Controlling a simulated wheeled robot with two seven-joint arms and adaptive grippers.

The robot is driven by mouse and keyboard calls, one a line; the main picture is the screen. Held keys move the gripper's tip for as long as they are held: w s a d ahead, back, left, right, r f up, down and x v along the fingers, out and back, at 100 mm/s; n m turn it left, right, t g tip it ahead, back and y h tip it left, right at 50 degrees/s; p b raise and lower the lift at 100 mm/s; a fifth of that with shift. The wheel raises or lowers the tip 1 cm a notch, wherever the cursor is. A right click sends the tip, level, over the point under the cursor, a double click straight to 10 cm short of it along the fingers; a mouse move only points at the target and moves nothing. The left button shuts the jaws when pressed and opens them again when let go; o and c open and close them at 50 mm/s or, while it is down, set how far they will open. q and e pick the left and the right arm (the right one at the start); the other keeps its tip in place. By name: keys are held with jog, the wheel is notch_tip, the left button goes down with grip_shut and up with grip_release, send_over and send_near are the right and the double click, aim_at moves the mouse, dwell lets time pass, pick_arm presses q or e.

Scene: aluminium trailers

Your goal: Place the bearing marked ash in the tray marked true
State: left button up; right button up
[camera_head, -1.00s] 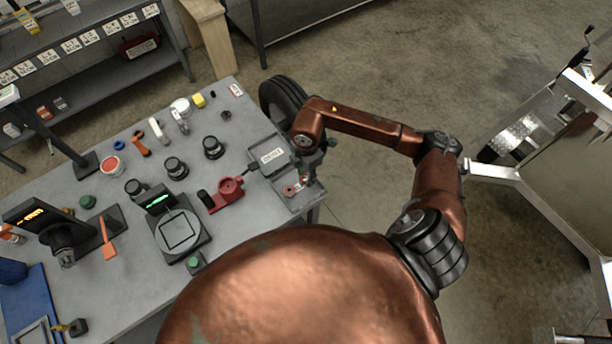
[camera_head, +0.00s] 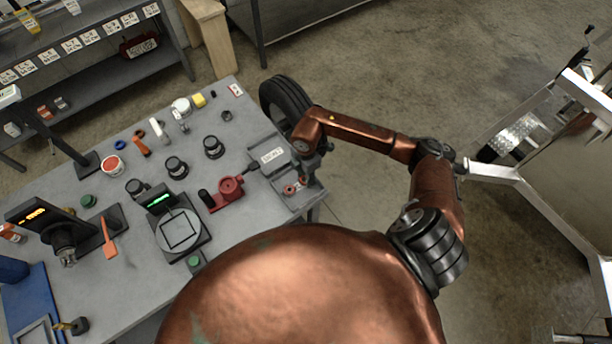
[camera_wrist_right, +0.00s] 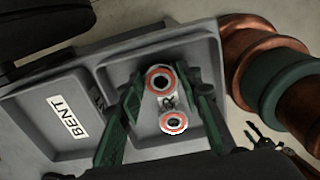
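Two small bearings with red-orange rings lie in the right compartment of a grey two-part tray (camera_wrist_right: 205,52). In the right wrist view, one bearing (camera_wrist_right: 160,78) is above the other (camera_wrist_right: 173,122), with a small marked patch (camera_wrist_right: 168,101) between them that I cannot read. The left compartment carries a BENT label (camera_wrist_right: 68,117); the right compartment's label is mostly hidden. My right gripper (camera_wrist_right: 164,90) is open over the right compartment, its green fingers on either side of the bearings, apparently not touching them. The tray also shows in the head view (camera_head: 258,143). My left gripper is out of view.
A red fixture (camera_head: 229,187) stands just left of the tray on the grey table (camera_head: 120,265). A dial unit with a green display (camera_head: 180,232) and several dark cylinders, one of them here (camera_head: 213,147), are farther left. A black tyre (camera_head: 283,97) is by the table's far right edge.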

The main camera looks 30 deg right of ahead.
jog(key=o, duration=0.4)
jog(key=shift+r, duration=0.1)
notch_tip(320, 180, up, 12)
jog(key=shift+b, duration=0.45)
dwell(0.4)
